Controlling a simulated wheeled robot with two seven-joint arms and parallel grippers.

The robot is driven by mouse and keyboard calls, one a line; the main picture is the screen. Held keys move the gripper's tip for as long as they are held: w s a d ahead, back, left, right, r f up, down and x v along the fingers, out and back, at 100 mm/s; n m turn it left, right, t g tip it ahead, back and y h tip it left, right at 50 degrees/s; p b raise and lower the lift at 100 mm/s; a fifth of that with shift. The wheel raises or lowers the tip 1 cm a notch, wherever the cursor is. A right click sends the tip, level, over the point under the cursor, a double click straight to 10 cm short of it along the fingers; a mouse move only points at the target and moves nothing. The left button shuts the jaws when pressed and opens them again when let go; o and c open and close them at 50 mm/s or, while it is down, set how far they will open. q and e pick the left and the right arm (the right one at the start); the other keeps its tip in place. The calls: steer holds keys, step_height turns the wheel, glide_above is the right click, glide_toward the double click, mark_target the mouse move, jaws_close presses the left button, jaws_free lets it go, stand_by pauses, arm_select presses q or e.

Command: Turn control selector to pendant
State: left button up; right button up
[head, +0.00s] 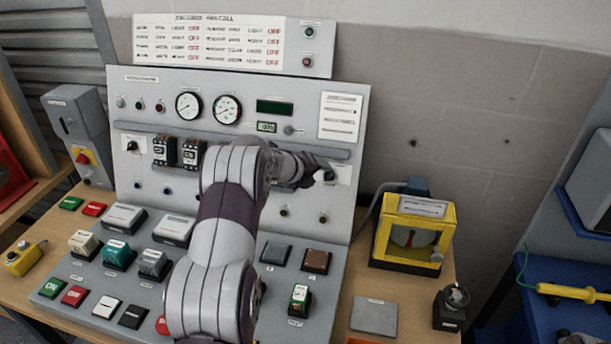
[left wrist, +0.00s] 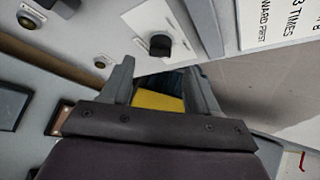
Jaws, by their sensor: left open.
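A black selector knob (left wrist: 160,45) sits on a white plate (left wrist: 185,22) on the upright panel in the left wrist view; its small lettering is unreadable. In the head view this knob (head: 327,174) shows at the panel's right side, just beyond my left gripper (head: 308,171). The left gripper (left wrist: 160,85) is open and empty, its fingertips apart and close to the panel below the knob. The knob is not between the fingers in the wrist view. A similar dark knob (head: 132,146) is on a white plate at the panel's left. My right gripper is not in view.
My left arm crosses the sloped console with its several buttons (head: 52,288). A yellow-framed box (head: 385,250) stands right of the panel, near a grey cable. Two round gauges (head: 227,109) are above. A small black device (head: 452,300) is at the table's right.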

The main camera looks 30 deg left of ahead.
arm_select(q)
steer(key=v, duration=0.7)
steer(key=shift+b, duration=0.35)
steer(key=s+a+f+n+y, duration=0.3)
steer(key=a+n+y, duration=0.1)
steer(key=n, duration=0.6)
steer(key=s+d+f+n+g+y, duration=0.1)
steer(key=s+d+f+n+g, duration=0.15)
steer(key=s+n, duration=0.25)
steer(key=s+d+f+n+g, duration=0.1)
steer(key=s+d+n+g, duration=0.15)
steer(key=s+n, duration=0.25)
steer(key=s+d+n+g+h, duration=0.2)
steer(key=s+d+n+g, duration=0.2)
steer(key=s+d, duration=1.3)
steer(key=shift+s+d+n+h, duration=0.3)
steer(key=shift+s+n, duration=0.2)
steer(key=shift+n, duration=0.5)
steer(key=shift+w+d+r, duration=0.1)
steer(key=shift+c, duration=0.2)
